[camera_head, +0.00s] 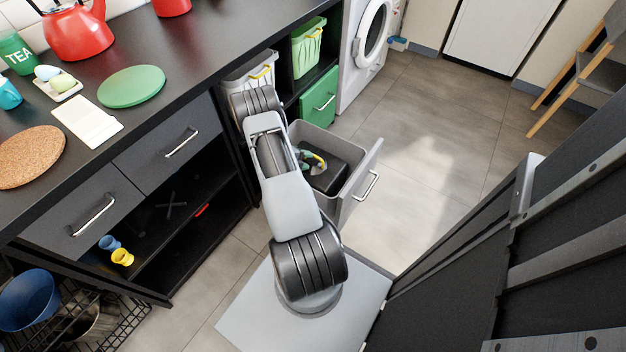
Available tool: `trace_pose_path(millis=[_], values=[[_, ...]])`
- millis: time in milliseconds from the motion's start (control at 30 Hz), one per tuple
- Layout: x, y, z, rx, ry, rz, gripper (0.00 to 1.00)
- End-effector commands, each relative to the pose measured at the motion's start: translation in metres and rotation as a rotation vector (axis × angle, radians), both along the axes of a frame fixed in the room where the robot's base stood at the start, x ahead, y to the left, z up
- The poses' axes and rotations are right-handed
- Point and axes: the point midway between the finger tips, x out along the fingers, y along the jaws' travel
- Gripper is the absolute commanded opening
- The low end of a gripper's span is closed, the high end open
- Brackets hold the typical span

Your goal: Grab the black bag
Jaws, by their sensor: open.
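A black, box-like shape (330,177), which may be the black bag, sits inside an open grey pull-out bin (355,190) under the counter. Small yellow and green pieces (314,160) show at its left side; I cannot tell what they are. My arm rises from my base and covers the left part of the bin. My gripper is not visible; it is hidden behind my own arm links.
The bin's front panel with its handle (366,186) stands out over the floor. A green drawer (320,97), baskets (307,45) and a washing machine (368,45) are beyond. The dark counter (185,55) runs along the left. Tiled floor (430,140) to the right is clear.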

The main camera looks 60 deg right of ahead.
Motion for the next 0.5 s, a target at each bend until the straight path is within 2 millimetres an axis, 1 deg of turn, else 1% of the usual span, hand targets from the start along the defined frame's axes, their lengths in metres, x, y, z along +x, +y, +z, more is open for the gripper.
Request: trace_pose_path(millis=[33,267,500], values=[[-0.002,-0.004,-0.004,0.0,-0.001,-0.001,0.42],[-0.006,-0.012,-0.01,0.001,-0.001,0.001,0.42],[-0.018,-0.036,-0.027,-0.001,-0.001,0.002,0.42]])
